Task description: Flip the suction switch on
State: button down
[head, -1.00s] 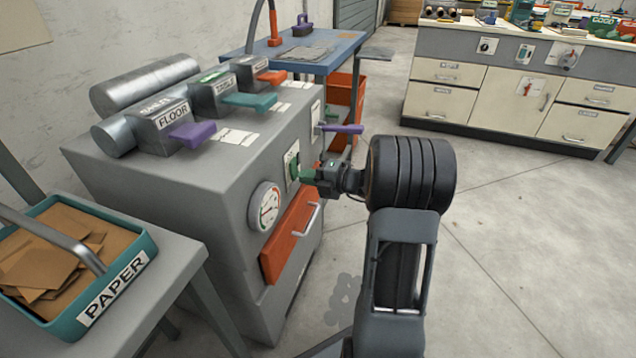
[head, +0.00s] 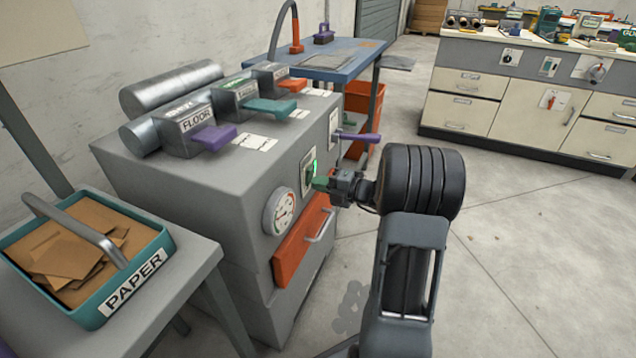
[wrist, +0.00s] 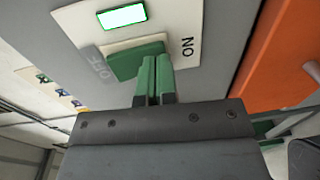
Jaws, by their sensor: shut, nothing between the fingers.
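The suction switch (wrist: 136,60) is a green rocker on a pale plate (wrist: 75,18) marked OFF on the left and ON on the right in the wrist view. A rectangular lamp (wrist: 121,16) beside it glows bright green; the lit lamp (head: 314,166) also shows on the machine's front in the head view. My gripper (wrist: 158,60) is shut with nothing between its green fingers. Its tips are at the rocker's ON-side end and look in contact with it. In the head view my gripper (head: 321,183) hides part of the switch.
A pressure gauge (head: 279,211) and an orange drawer (head: 302,241) are on the machine's front near my gripper. A purple lever (head: 358,136) sticks out to the right. A teal PAPER bin (head: 92,316) stands at left. The floor at right is clear.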

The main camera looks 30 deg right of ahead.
jog(key=f+p+v, duration=0.2)
jog(key=p+v, duration=0.3)
jog(key=v, duration=0.8)
jog(key=shift+s+d+f+p, duration=0.2)
jog(key=shift+s+f+p, duration=0.1)
jog(key=shift+f, duration=0.05)
